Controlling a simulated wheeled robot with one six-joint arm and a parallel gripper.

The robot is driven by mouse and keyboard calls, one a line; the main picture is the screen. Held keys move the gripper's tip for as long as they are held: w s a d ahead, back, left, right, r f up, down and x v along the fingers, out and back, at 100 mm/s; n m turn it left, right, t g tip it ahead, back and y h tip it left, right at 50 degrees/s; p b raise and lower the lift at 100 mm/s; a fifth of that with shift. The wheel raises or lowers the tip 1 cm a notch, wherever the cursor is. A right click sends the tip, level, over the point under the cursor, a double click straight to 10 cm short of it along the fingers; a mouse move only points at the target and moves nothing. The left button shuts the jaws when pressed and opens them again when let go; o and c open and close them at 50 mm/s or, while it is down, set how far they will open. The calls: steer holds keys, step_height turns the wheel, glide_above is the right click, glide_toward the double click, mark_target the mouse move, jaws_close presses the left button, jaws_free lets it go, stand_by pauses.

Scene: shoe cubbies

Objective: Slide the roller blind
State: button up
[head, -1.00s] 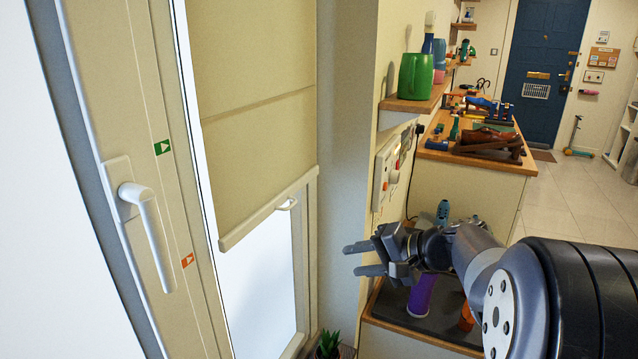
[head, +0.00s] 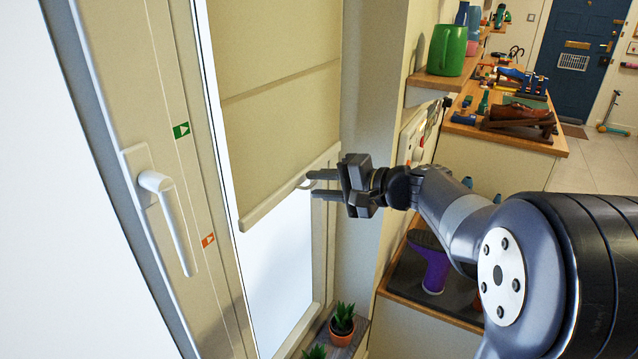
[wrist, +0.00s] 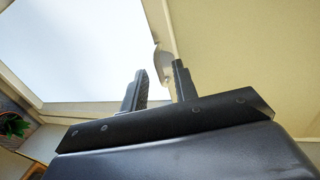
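The beige roller blind (head: 280,110) is partly lowered over the bright window, with a pale bottom bar (head: 265,208). A small pale pull loop (head: 303,185) sticks out from the bar; in the wrist view the pull (wrist: 162,60) shows just beyond and between my fingertips. My gripper (head: 312,184) is open, its two fingers one above the other in the head view, with the tips at the pull. Whether a finger touches the pull I cannot tell. A green arrow marker (head: 181,130) and an orange arrow marker (head: 208,240) sit on the frame left of the blind.
A white window handle (head: 170,215) is on the frame at left. Potted plants (head: 342,322) stand below the window. The space below the bar is clear.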

steer(key=shift+w+a+f, duration=0.1)
steer(key=shift+w+a, duration=0.15)
steer(key=shift+a, duration=0.1)
steer(key=shift+c, duration=0.2)
jaws_close()
